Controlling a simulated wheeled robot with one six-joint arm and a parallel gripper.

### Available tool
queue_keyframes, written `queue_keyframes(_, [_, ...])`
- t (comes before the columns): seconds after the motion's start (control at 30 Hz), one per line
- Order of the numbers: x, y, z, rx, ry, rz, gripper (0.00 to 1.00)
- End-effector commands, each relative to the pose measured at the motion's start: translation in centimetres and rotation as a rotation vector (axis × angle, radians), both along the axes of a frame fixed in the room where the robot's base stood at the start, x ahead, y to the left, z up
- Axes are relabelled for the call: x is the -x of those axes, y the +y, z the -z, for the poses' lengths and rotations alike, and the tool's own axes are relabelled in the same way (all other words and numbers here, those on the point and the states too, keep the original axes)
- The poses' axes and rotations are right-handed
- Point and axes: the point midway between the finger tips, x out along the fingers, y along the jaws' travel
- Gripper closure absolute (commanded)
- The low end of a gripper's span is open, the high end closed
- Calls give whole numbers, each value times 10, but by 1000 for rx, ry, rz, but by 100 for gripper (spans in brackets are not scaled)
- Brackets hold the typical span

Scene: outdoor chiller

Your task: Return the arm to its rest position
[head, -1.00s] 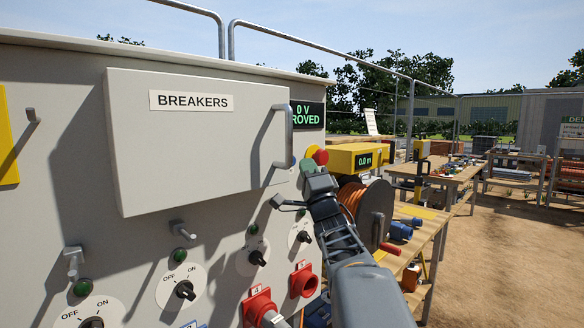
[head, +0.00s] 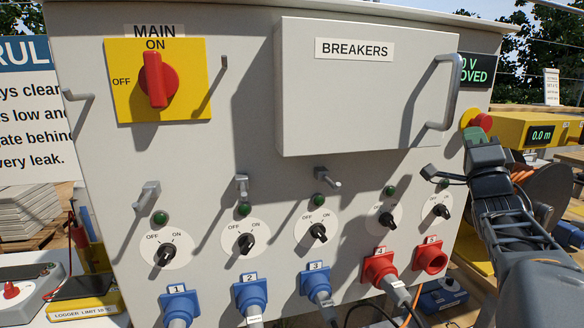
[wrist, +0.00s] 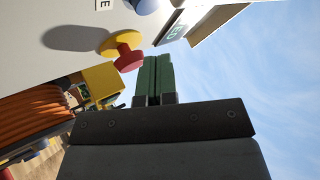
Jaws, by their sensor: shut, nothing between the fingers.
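My gripper (head: 484,135) is at the right of the head view, in front of the right edge of the grey panel, just below the red stop button (head: 482,122). Its dark green fingers are shut with nothing between them. In the wrist view my gripper (wrist: 155,62) points up, its two fingers side by side. My arm comes in from the lower right of the head view.
The panel carries a BREAKERS cover (head: 350,95) with a handle (head: 448,92), a red main switch (head: 155,80) at ON, several knobs and blue and red plugs. A cable reel (head: 535,185) and a yellow meter box (head: 525,130) stand behind my arm. Open sky shows in the wrist view.

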Motion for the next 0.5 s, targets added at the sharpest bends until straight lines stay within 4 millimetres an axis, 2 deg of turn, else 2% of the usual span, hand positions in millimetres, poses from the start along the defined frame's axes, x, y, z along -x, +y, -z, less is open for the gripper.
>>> queue_keyframes(0.07, [-8,-17,27,34,155,142,100])
queue_keyframes(0.13, [-11,-34,70,68,374,283,100])
queue_keyframes(0.23, [-6,-35,131,147,740,397,100])
queue_keyframes(0.27, [-3,-29,149,179,852,402,100])
queue_keyframes(0.3, [2,-19,171,228,999,392,100])
queue_keyframes(0.37, [13,5,203,315,1214,338,100])
queue_keyframes(0.4, [23,25,222,382,1349,278,100])
queue_keyframes(0.47, [43,58,248,493,1529,157,100])
queue_keyframes(0.5, [57,80,261,569,1629,63,100])
